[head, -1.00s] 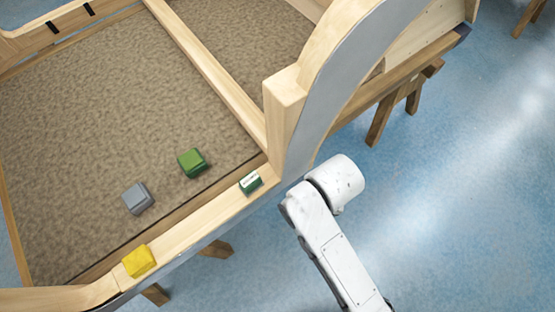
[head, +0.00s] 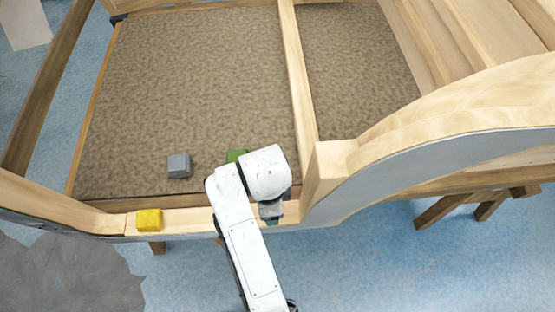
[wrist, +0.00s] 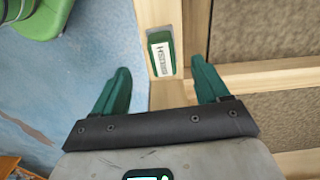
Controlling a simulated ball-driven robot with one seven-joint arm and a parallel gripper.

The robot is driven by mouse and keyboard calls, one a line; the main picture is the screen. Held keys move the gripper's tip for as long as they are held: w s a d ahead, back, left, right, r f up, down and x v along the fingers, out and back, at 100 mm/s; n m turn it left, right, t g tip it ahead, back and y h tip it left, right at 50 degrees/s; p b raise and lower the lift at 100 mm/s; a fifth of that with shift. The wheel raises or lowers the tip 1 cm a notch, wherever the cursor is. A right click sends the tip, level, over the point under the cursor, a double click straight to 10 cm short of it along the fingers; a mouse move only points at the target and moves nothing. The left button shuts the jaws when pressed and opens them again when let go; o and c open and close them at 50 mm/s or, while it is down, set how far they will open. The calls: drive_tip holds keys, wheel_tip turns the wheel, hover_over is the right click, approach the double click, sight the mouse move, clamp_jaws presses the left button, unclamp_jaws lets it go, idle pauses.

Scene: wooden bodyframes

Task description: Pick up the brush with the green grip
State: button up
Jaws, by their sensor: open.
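A small dark green block with a white printed label (wrist: 161,54) lies on the wooden rail in the wrist view. It is between and just beyond the fingertips of my gripper (wrist: 160,80), whose teal fingers are open and apart from it. In the head view my gripper (head: 271,211) is over the front rail, partly hidden by my arm, and the labelled block is hidden there. A brighter green block (head: 236,155) lies on the brown mat, mostly hidden behind my arm. No bristles show, so I cannot tell which green thing is the brush.
A grey block (head: 179,166) lies on the brown mat (head: 200,80). A yellow block (head: 149,220) sits on the front rail (head: 190,221) to the left. A curved wooden frame (head: 440,120) rises to the right of my gripper. A green object (wrist: 40,18) shows in the wrist view's corner.

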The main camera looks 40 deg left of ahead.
drive_tip(key=f, duration=0.8)
drive_tip(key=shift+w+f+p, duration=0.1)
drive_tip(key=shift+w+p, duration=0.2)
drive_tip(key=shift+p, duration=0.1)
drive_tip(key=c, duration=1.2)
drive_tip(key=shift+o, duration=0.2)
